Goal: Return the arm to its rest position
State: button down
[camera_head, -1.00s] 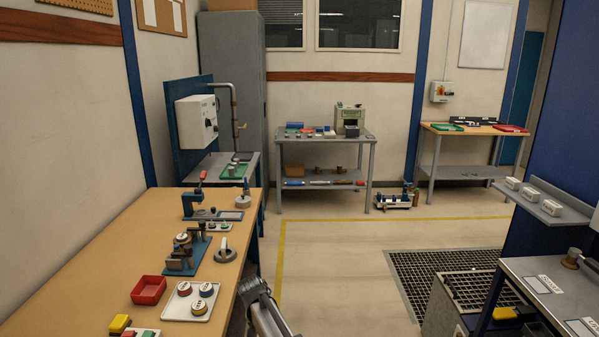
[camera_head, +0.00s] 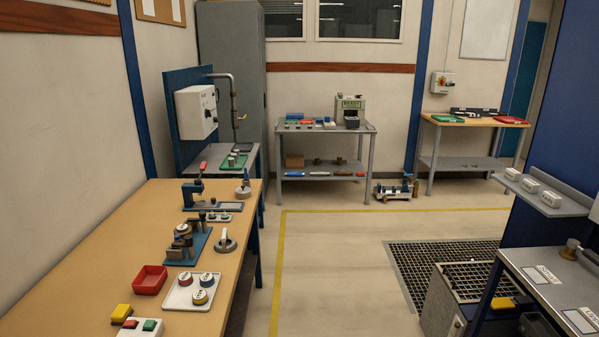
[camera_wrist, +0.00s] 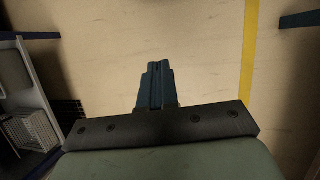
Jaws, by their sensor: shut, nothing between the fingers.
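My gripper (camera_wrist: 157,85) shows in the wrist view, with its two dark fingers together and nothing between them. It points at the bare floor, clear of any object. My arm and gripper are not visible in the head view now.
A wooden bench (camera_head: 110,240) at left holds a red bin (camera_head: 150,279), a white tray (camera_head: 180,303) with round meters, and blue fixtures (camera_head: 190,250). A grey bench (camera_head: 545,270) stands at right beside a floor grate (camera_head: 425,262). The floor (camera_head: 330,280) between is open.

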jog(key=s+d+f+g, duration=0.1)
jog(key=s+d, duration=0.1)
jog(key=s, duration=0.8)
jog(key=s+d+f+g+y, duration=0.1)
jog(key=s+d+f+g, duration=0.1)
jog(key=s, duration=0.8)
jog(key=shift+s+d+f+y, duration=0.3)
jog(key=shift+s+d, duration=0.05)
jog(key=shift+d, duration=0.05)
